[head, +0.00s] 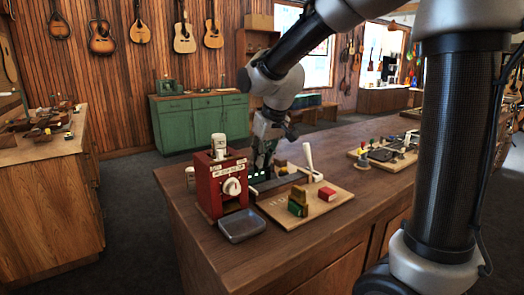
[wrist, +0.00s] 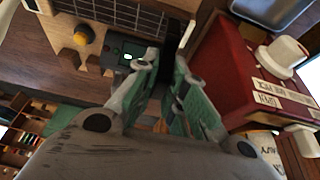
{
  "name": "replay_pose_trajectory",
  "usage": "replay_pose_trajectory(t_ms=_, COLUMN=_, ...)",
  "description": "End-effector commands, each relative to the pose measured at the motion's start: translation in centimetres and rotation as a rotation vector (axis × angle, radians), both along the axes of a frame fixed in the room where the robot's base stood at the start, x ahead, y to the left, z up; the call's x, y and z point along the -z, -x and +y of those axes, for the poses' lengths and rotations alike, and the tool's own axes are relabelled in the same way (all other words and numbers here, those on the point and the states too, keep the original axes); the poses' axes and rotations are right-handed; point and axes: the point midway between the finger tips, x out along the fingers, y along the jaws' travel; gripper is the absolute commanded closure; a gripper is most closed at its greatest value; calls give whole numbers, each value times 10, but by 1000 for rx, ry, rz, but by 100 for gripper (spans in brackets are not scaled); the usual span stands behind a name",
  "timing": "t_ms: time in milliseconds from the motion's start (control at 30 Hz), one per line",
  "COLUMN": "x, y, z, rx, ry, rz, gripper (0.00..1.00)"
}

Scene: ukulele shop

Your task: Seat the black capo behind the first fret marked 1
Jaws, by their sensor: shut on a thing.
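My gripper (head: 262,168) points down behind the red box, over the back of a wooden board on the bench. In the wrist view my gripper (wrist: 163,85) is shut on a dark piece, seemingly the black capo (wrist: 147,72), between the green-sided fingers. A dark fretboard (wrist: 135,14) with pale fret lines lies just beyond the fingertips. In the head view the fretboard (head: 277,183) is a dark strip, partly hidden by the gripper and box. The fret mark 1 is not readable. I cannot tell whether the capo touches the fretboard.
A red box (head: 220,183) with a white knob stands close beside my gripper; it also fills the right of the wrist view (wrist: 245,75). A grey tray (head: 242,226) lies in front. Bench to the right is partly clear.

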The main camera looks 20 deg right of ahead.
Motion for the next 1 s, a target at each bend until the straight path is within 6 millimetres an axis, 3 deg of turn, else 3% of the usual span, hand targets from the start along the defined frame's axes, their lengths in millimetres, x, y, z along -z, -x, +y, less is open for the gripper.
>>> replay_pose_trajectory(t_ms=600, x=52, y=-2, z=0, rx=6, ry=-3, rz=-6, gripper=100)
replay_pose_trajectory(t_ms=1000, x=57, y=-2, z=0, rx=6, ry=-3, rz=-6, gripper=100)
